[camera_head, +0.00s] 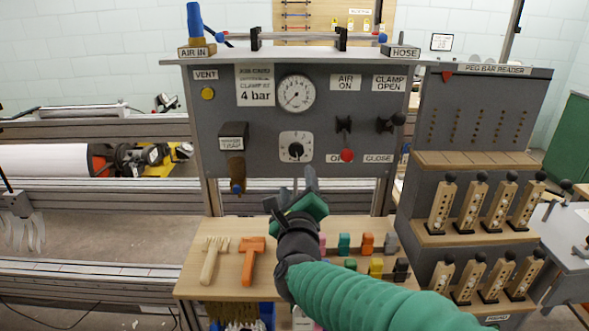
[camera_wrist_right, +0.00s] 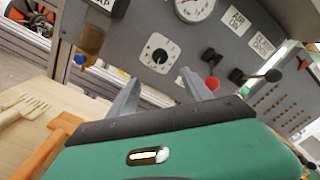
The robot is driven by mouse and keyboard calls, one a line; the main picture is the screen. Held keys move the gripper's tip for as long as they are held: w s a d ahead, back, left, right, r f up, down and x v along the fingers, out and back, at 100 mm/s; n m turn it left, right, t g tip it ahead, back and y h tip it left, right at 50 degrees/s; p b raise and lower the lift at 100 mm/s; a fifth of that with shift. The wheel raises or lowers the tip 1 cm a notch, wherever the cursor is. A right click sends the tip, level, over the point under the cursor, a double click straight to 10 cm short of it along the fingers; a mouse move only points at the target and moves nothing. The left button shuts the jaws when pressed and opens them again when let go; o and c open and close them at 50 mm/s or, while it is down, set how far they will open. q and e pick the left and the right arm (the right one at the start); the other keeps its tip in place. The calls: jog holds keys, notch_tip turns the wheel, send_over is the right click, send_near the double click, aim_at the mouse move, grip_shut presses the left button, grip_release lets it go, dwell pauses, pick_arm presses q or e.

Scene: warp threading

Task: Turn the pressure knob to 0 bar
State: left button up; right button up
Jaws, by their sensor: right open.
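The pressure knob (camera_head: 296,150) is a small black knob on a white square dial plate in the middle of the grey panel (camera_head: 225,120). A round white gauge (camera_head: 295,93) with a dark needle sits above it. The knob also shows in the right wrist view (camera_wrist_right: 159,55), beyond the fingers. My right gripper (camera_head: 303,180) is just below the knob, pointing up at the panel. In the right wrist view its two grey fingers (camera_wrist_right: 160,85) are spread apart with nothing between them, short of the dial plate. The dial's numbers are too small to read.
A red-tipped lever (camera_head: 346,155) and a black lever (camera_head: 391,122) stick out right of the knob. A brown-and-blue fitting (camera_head: 237,173) hangs at left. The wooden table (camera_head: 225,283) below holds a wooden fork, an orange tool and several coloured pieces. A pegged rack (camera_head: 470,150) stands at right.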

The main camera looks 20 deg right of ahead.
aim_at(297, 152)
jog(key=x, duration=1.5)
jog(key=shift+w+d+f+b, duration=0.1)
jog(key=shift+w+b, duration=0.15)
jog(key=shift+b, duration=0.05)
jog(key=shift+c, duration=0.5)
grip_shut()
